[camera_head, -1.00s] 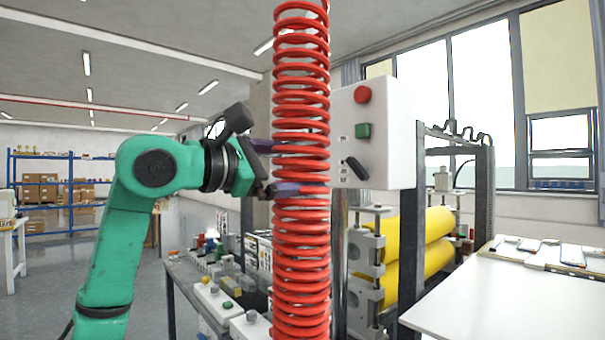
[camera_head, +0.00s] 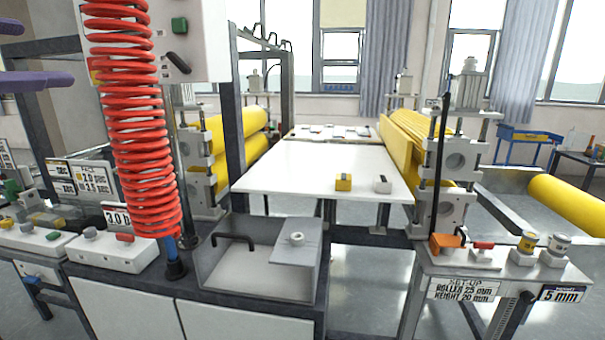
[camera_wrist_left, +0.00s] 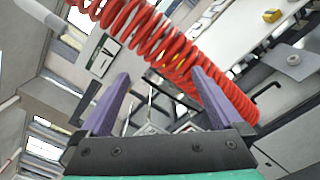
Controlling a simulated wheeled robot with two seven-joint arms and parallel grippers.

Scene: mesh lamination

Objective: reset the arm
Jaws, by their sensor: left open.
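My left gripper (camera_head: 48,64) shows only as purple fingers at the left edge of the head view, left of the red coiled hose. In the left wrist view its two purple fingers (camera_wrist_left: 160,75) stand wide apart with nothing held between them. The red coiled hose (camera_head: 140,130) hangs in front of the bench in the head view. In the wrist view the hose (camera_wrist_left: 170,55) runs diagonally beyond the fingertips; whether it touches them I cannot tell. The rest of my left arm is outside the head view. My right gripper is in neither view.
A white control box (camera_head: 205,40) with a green button is behind the hose. Yellow rollers (camera_head: 222,137) and (camera_head: 400,150) flank a white table (camera_head: 310,170) with a small yellow block (camera_head: 343,182). A grey tray (camera_head: 255,275) and button boxes (camera_head: 110,250) are in front.

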